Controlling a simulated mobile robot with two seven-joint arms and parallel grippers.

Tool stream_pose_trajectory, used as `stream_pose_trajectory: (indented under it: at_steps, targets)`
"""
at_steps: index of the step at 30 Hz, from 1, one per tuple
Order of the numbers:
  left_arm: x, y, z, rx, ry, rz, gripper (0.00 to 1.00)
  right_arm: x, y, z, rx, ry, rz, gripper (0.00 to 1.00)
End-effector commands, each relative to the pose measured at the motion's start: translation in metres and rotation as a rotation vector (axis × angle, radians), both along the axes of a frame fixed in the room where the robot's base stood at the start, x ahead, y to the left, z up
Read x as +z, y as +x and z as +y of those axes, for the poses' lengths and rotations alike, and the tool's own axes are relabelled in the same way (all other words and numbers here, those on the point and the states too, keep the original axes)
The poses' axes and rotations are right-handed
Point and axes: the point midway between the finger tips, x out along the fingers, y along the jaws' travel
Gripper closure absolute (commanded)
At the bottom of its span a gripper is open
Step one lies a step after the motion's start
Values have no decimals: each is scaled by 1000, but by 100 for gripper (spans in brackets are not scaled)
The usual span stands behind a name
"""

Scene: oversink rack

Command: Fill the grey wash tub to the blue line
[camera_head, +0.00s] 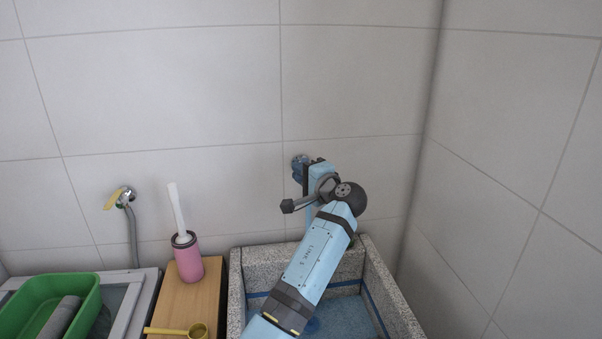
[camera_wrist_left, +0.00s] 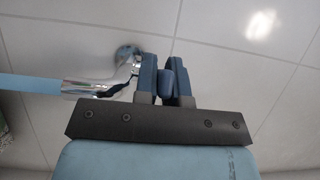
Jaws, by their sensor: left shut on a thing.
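The grey speckled wash tub (camera_head: 236,290) stands in the corner, with a blue line (camera_head: 372,302) along its inner walls. Light blue water (camera_head: 345,315) lies in it, its surface close below the line; my arm hides part of it. A chrome tap (camera_head: 299,161) sits on the wall above; its body shows in the left wrist view (camera_wrist_left: 105,86). A light blue stream (camera_wrist_left: 30,85) leaves its spout. My left gripper (camera_wrist_left: 166,80) is shut on the tap's blue handle (camera_wrist_left: 166,84). It is at the wall in the head view (camera_head: 308,173). My right gripper is out of view.
Left of the tub, a wooden top (camera_head: 181,302) holds a pink brush holder (camera_head: 188,260) and a yellow scoop (camera_head: 198,331). A green basin (camera_head: 90,295) stands further left. Another tap (camera_head: 122,196) with a grey hose is on the wall. Tiled walls close the back and right.

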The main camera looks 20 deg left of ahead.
Motion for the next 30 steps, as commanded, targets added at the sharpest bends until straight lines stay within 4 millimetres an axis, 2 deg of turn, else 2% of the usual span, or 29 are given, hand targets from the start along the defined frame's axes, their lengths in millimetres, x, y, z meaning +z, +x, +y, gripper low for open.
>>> stream_pose_trajectory:
  at_steps: [1,4,12,16,20,30]
  targets:
    - [0,0,0,0,0,0,87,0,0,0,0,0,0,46]
    - [0,0,0,0,0,0,64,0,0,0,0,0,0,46]
    - [0,0,0,-1,0,0,64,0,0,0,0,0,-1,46]
    - [0,-4,-8,-3,0,-1,64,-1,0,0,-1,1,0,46]
    - [-1,-14,-26,-2,-2,-1,64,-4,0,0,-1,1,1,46]
    - [-1,-49,-86,-3,-1,0,64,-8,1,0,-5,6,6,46]
